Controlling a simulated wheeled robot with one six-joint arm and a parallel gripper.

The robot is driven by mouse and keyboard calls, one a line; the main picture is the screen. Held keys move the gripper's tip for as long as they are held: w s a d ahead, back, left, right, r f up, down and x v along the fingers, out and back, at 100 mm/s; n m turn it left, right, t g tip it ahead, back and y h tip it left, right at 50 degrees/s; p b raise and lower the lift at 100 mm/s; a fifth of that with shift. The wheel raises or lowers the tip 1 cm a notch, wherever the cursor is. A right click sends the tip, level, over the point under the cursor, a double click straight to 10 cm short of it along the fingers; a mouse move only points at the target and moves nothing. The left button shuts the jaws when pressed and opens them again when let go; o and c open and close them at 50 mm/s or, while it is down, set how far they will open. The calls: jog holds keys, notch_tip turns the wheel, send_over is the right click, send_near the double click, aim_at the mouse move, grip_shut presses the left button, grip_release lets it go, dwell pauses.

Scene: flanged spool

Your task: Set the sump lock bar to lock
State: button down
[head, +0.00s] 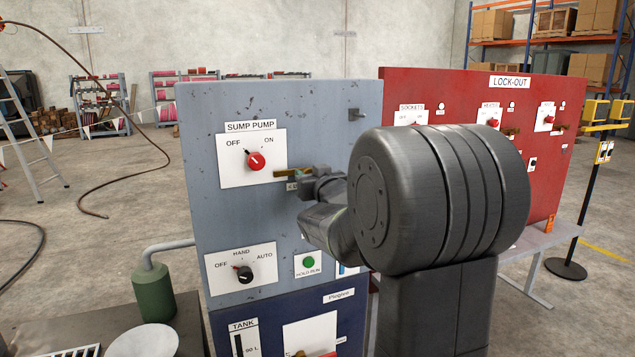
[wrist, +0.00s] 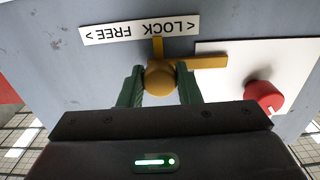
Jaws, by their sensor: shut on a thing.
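The sump lock bar is brass, with a round knob (wrist: 159,78) and an arm (wrist: 207,62) that reaches right in the wrist view, over the edge of the white switch plate. A short brass tab stands from the knob toward the "LOCK FREE" label (wrist: 140,28), which appears upside down, with LOCK on the bar arm's side. My gripper (wrist: 159,85) has its green fingers shut on the knob. In the head view the bar (head: 282,173) shows beside the SUMP PUMP plate, partly hidden by my gripper (head: 308,183).
The red SUMP PUMP switch (head: 256,160) sits left of the bar, its pointer toward OFF. Below are a black HAND switch (head: 243,273) and a green button (head: 309,263). A red LOCK-OUT panel (head: 420,85) stands behind my arm on the right.

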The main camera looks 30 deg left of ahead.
jog(key=shift+s+a, duration=0.1)
jog(key=c, duration=1.2)
grip_release()
jog(key=shift+c, duration=0.2)
jog(key=shift+o, duration=0.8)
jog(key=shift+s+a, duration=0.1)
jog(key=shift+s, duration=0.1)
jog(key=shift+w, duration=0.1)
jog(key=b+v, duration=0.1)
jog(key=v, duration=1.3)
jog(key=shift+w+a, duration=0.1)
jog(key=shift+w, duration=0.05)
jog(key=p+x, duration=0.1)
jog(key=x, duration=1.2)
jog(key=shift+w+a, duration=0.2)
jog(key=shift+w, duration=0.05)
